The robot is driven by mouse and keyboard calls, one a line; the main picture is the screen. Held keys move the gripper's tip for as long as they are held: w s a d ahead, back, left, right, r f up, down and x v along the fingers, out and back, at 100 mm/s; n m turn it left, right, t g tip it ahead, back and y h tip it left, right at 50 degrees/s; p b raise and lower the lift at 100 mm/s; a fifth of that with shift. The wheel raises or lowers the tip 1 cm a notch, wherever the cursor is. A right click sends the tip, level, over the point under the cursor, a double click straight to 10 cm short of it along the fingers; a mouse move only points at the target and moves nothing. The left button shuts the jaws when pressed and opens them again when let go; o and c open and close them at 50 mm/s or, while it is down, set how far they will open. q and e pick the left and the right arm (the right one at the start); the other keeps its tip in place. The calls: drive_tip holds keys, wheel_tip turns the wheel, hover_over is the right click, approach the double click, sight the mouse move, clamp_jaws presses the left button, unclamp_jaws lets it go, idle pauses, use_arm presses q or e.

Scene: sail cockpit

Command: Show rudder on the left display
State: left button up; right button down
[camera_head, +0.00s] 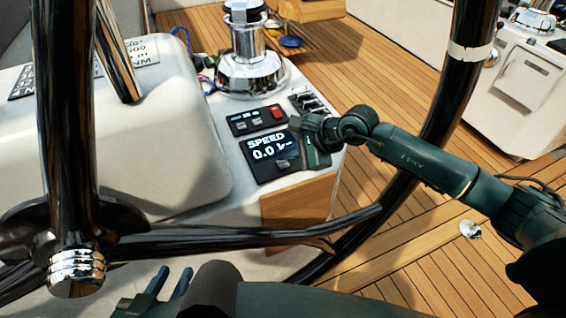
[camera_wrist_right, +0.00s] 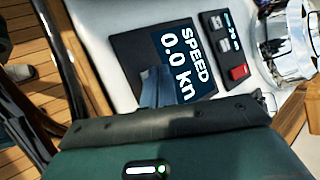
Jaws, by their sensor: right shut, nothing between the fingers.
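A dark display (camera_head: 262,147) on the white cockpit console reads SPEED 0.0 and part of a unit. It also shows in the right wrist view (camera_wrist_right: 183,52), turned on its side, reading SPEED 0.0 kn. My right gripper (camera_head: 284,163) is at the lower right of this display, its fingers shut and empty. In the right wrist view its fingertips (camera_wrist_right: 156,70) overlap the display's lower part; I cannot tell whether they touch it. The gripper hides part of the display face. My left gripper (camera_head: 168,280) is open and empty at the bottom left, away from the display.
A small panel (camera_head: 257,119) with a red button sits just above the display. A chrome winch (camera_head: 250,70) and black clutches (camera_head: 308,104) stand beyond. Thick dark tubes (camera_head: 65,130) cross in front. Wooden deck (camera_head: 400,85) lies open to the right.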

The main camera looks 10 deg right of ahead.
drive_tip(key=shift+f, duration=0.2)
idle(0.4)
drive_tip(key=shift+f+b, duration=0.45)
drive_tip(key=shift+b, duration=0.05)
drive_tip(key=shift+r, duration=0.1)
idle(0.5)
drive_tip(key=shift+r+p, duration=0.45)
drive_tip(key=shift+r, duration=0.35)
